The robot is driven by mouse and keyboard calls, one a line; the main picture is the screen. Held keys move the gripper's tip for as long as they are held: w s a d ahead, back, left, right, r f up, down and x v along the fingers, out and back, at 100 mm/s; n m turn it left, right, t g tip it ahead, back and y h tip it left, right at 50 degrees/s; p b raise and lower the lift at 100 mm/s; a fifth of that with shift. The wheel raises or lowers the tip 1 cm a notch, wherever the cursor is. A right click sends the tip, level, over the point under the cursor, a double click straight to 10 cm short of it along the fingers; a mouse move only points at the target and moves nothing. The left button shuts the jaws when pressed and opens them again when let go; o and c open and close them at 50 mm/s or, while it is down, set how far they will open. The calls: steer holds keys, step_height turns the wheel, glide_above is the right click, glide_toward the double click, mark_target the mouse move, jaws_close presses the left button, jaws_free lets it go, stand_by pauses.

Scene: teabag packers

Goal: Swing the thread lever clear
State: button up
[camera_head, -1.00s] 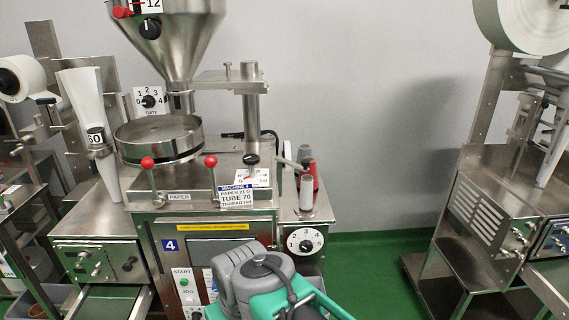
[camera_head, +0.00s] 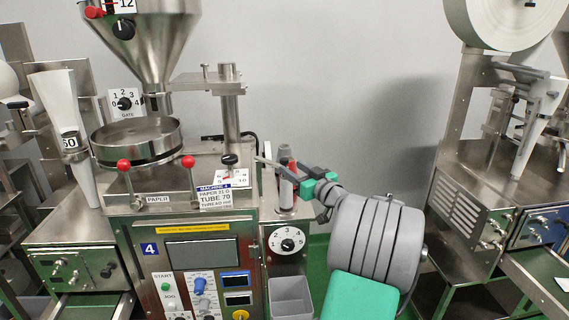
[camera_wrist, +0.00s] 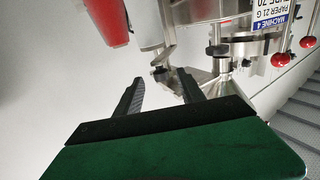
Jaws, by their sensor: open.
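The thread lever (camera_head: 268,163) is a thin pale metal bar at the right side of machine 4, near the top of the thread spools. My gripper (camera_head: 287,172) reaches in from the right at spool height, close to the lever's right end. In the wrist view my gripper (camera_wrist: 160,88) has its two dark fingers apart, with nothing clearly held between them. Metal parts of the machine show just beyond the fingertips. I cannot tell which of these is the lever, or whether a finger touches it.
A pale spool (camera_head: 286,192) stands beside my gripper. A red spool (camera_wrist: 102,22) shows in the wrist view. The thread dial (camera_head: 287,240) is below, above a grey bin (camera_head: 291,297). Red-knobbed levers (camera_head: 124,165) stand left. Another machine (camera_head: 480,200) is at right.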

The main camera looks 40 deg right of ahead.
mark_target(287, 165)
steer(key=w, duration=0.3)
steer(key=w+p, duration=0.1)
steer(key=w, duration=0.1)
steer(key=shift+w+d, duration=0.2)
steer(key=shift+d, duration=0.1)
jaws_close()
stand_by(1.1)
